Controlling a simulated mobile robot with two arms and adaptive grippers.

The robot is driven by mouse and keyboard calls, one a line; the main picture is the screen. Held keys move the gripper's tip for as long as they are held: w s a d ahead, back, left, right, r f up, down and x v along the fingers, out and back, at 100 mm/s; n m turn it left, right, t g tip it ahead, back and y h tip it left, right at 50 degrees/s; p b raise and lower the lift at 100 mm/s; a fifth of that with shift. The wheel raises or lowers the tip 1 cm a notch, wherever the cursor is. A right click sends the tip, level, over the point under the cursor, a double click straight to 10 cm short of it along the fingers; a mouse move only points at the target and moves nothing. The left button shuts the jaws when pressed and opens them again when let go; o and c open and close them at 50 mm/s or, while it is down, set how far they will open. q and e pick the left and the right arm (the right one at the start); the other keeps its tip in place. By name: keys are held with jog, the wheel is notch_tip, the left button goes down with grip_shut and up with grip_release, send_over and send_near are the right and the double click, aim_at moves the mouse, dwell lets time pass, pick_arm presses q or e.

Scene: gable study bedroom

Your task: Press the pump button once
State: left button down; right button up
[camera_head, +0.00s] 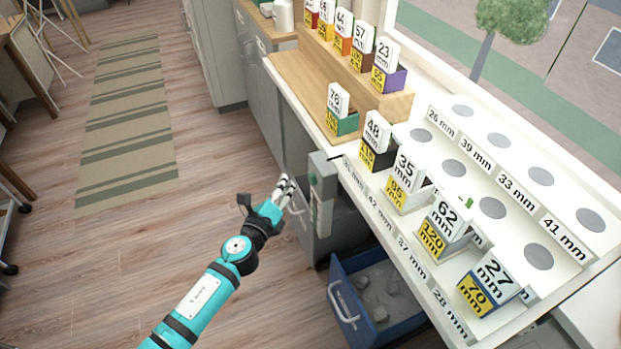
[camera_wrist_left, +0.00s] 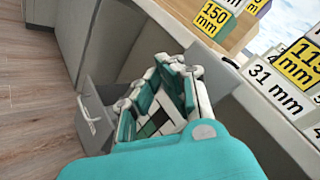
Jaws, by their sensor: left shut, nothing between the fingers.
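A grey upright box (camera_head: 322,185) is fixed at the front side of the white counter, with small greenish marks on its face. No part of it can be clearly made out as the pump button. My left gripper (camera_head: 286,187) has its fingers together, empty, just left of this box and apparently apart from it. In the left wrist view the gripper (camera_wrist_left: 165,95) fills the middle, with its teal body in front, and hides what lies straight ahead. My right gripper is in neither view.
The white counter (camera_head: 400,135) holds several number-labelled blocks and grey round discs. A wooden step (camera_head: 300,75) carries more blocks. A blue drawer (camera_head: 345,300) with grey lumps stands open below. The wooden floor (camera_head: 215,160) on the left is free, with a striped rug (camera_head: 130,120).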

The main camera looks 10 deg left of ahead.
pick_arm(q)
jog(key=shift+w+d, duration=0.4)
jog(key=shift+d, duration=0.2)
jog(key=shift+w+d, duration=0.35)
jog(key=shift+d, duration=0.2)
jog(key=shift+d, duration=0.1)
dwell(0.6)
jog(key=shift+w+d, duration=0.25)
jog(key=shift+w+d, duration=0.3)
jog(key=shift+d, duration=0.2)
dwell(0.8)
jog(key=shift+s+a, duration=0.55)
jog(key=shift+a, duration=0.25)
jog(key=shift+s+a, duration=0.7)
jog(key=shift+a, duration=0.35)
jog(key=shift+s+a, duration=0.7)
jog(key=shift+a, duration=0.35)
jog(key=shift+f, duration=0.1)
